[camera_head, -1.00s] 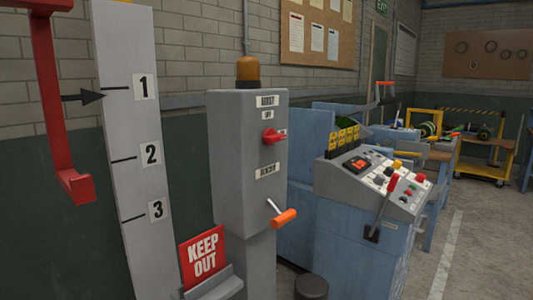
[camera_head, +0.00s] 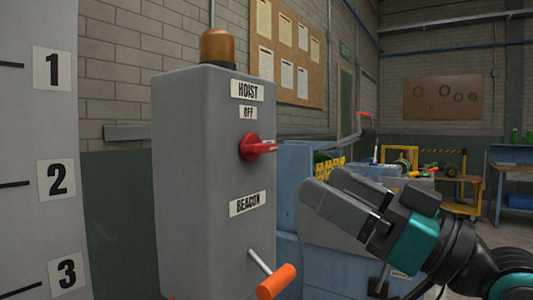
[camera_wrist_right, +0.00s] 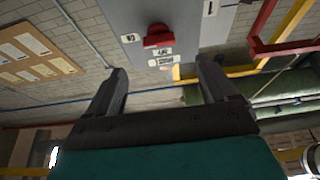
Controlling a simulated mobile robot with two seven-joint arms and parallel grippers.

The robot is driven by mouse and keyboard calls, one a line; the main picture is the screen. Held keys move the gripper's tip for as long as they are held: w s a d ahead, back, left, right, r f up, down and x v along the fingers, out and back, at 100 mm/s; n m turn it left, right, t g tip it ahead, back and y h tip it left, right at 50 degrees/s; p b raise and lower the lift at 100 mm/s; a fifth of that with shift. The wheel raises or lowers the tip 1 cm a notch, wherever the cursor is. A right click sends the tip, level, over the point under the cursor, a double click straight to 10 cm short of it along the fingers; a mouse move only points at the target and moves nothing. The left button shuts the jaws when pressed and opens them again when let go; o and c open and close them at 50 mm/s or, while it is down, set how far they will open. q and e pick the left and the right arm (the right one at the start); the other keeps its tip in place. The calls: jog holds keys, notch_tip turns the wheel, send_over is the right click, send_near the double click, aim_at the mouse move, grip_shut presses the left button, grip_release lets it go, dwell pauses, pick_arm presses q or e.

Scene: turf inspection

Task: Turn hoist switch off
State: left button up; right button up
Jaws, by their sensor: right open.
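The hoist switch is a red rotary knob (camera_head: 252,148) on the front of a grey control box (camera_head: 200,190). Its handle points right in the head view. HOIST (camera_head: 247,90) and OFF labels sit above it and a BEACON label (camera_head: 247,203) below. My right gripper (camera_head: 314,196) is to the right of the box, lower than the knob and apart from it. In the right wrist view the knob (camera_wrist_right: 158,36) lies ahead, beyond the gap between my open, empty fingers (camera_wrist_right: 160,80). My left gripper is not in view.
An orange-handled lever (camera_head: 276,281) sticks out low on the box. An amber beacon (camera_head: 217,47) tops it. A numbered white board (camera_head: 30,125) stands at left. My right arm partly hides a blue console behind it. A cork board (camera_head: 287,55) hangs behind.

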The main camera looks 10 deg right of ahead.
aim_at(268, 151)
jog(key=p+x, duration=0.1)
jog(key=x, duration=0.9)
jog(key=shift+w+a, duration=0.1)
jog(key=shift+w, duration=0.1)
jog(key=c, duration=1.1)
